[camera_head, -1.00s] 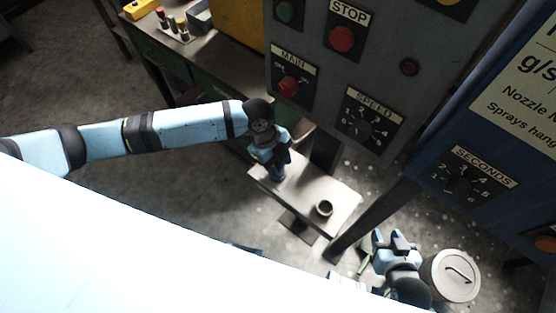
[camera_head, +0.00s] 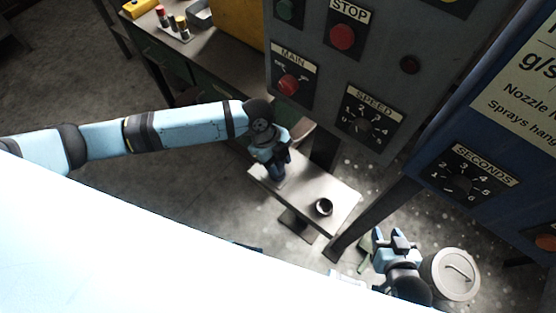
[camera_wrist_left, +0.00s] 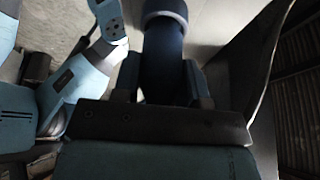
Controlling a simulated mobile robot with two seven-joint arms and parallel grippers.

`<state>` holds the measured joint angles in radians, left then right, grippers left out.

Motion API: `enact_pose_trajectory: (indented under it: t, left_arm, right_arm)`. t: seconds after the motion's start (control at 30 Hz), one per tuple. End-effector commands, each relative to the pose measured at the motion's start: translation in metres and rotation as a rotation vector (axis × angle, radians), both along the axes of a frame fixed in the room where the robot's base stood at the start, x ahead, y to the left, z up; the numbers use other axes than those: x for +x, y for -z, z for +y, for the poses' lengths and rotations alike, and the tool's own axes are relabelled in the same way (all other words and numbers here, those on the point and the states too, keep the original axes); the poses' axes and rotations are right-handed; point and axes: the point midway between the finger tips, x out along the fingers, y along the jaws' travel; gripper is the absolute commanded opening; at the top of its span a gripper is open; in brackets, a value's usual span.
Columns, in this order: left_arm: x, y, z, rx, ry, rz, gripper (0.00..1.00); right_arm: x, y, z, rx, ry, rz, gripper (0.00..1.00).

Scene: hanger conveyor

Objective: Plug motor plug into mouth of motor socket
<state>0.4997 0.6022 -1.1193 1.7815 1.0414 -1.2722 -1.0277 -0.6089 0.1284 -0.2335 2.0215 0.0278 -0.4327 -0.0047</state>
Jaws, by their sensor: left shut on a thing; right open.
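My left gripper (camera_head: 277,163) points down over the left part of a small pale shelf (camera_head: 342,196). In the left wrist view it is shut on a dark blue cylinder with a lighter collar (camera_wrist_left: 164,40), which I take to be the motor plug. The plug's lower end is not clear in the head view. A short, round, open-mouthed piece (camera_head: 324,207), probably the motor socket, stands on the shelf to the right of the gripper, apart from it. My right gripper (camera_head: 392,236) is open and empty, low at the right beside the shelf.
A grey control panel (camera_head: 398,22) with knobs and buttons rises behind the shelf. A blue cabinet (camera_head: 437,192) stands at the right. A lidded grey can (camera_head: 451,275) is beside my right gripper. A workbench (camera_head: 190,62) stands at the back left.

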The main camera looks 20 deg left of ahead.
Motion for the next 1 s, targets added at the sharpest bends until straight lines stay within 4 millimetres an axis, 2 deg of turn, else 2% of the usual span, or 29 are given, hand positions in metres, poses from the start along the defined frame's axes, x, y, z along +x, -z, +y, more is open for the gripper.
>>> enact_pose_trajectory:
  t: [0.6, 0.63, 0.67, 1.0]
  left_arm:
    - [-0.0002, 0.0100, -0.0001, 0.000, 0.000, 0.001, 0.19]
    - [-0.0002, 0.0096, -0.0001, 0.000, 0.000, 0.001, 0.46]
    - [-0.0002, 0.0095, 0.0000, 0.000, 0.000, 0.001, 0.52]
    - [-0.0001, 0.0092, -0.0001, 0.000, 0.000, 0.000, 0.52]
  right_arm:
    - [0.0002, 0.0012, 0.0002, 0.001, 0.000, -0.002, 0.43]
    - [0.0003, 0.0007, 0.0002, 0.001, 0.000, -0.002, 0.43]
    - [0.0004, 0.0005, 0.0003, 0.001, 0.000, -0.003, 0.43]
    - [0.0005, 0.0002, 0.0005, 0.001, -0.001, -0.003, 0.43]
